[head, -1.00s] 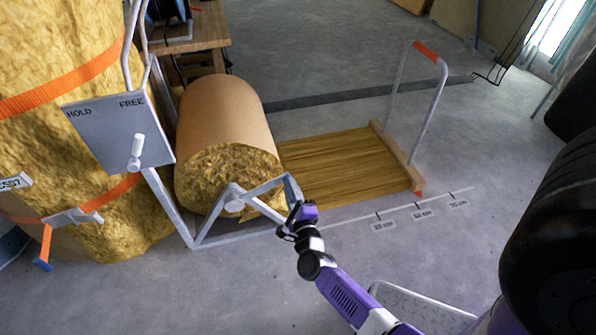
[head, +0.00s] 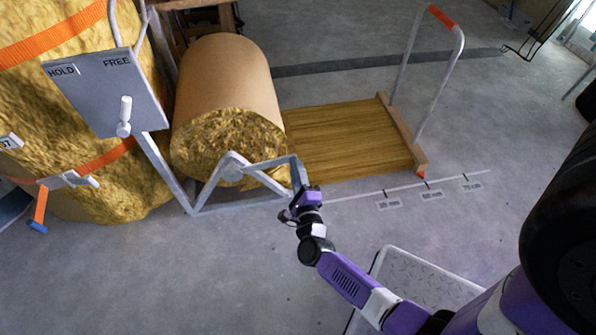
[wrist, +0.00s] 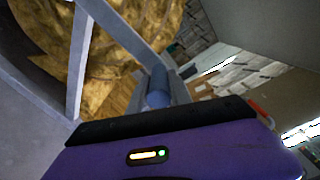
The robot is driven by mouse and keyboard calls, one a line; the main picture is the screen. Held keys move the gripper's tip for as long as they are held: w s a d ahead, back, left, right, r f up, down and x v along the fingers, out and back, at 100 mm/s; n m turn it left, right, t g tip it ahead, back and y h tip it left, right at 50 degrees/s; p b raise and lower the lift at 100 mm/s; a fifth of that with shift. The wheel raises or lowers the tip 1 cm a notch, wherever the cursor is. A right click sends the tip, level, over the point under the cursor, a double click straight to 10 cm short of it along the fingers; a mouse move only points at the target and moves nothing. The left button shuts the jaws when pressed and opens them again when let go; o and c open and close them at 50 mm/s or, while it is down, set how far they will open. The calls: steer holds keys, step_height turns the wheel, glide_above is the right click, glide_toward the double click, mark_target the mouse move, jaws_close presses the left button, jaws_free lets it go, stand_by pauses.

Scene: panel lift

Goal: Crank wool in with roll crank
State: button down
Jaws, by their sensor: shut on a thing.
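The wool roll (head: 225,110), brown-backed with a yellow fibrous end, sits on a grey metal stand. The roll crank (head: 268,163) runs from the hub at the roll's end out to the right, where its arm bends down to my gripper (head: 303,190). My gripper is shut on the crank's handle, which shows as a blue-grey cylinder in the wrist view (wrist: 158,88). A sheet of wool (head: 345,140) lies flat on the floor from the roll to a wooden bar (head: 403,135) with an upright grey hoop handle.
A large strapped wool bale (head: 75,110) stands at the left. Floor marks with small labels (head: 430,195) run right of the crank. A tread-plate step (head: 420,280) is at the lower right, near a dark rounded object. The floor in front is mostly clear.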

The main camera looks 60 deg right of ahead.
steer(key=c, duration=1.2)
jaws_free()
steer(key=shift+w+a, duration=0.15)
steer(key=p+v, duration=0.2)
steer(key=v, duration=0.5)
steer(key=shift+s+a, duration=0.25)
steer(key=shift+s, duration=0.05)
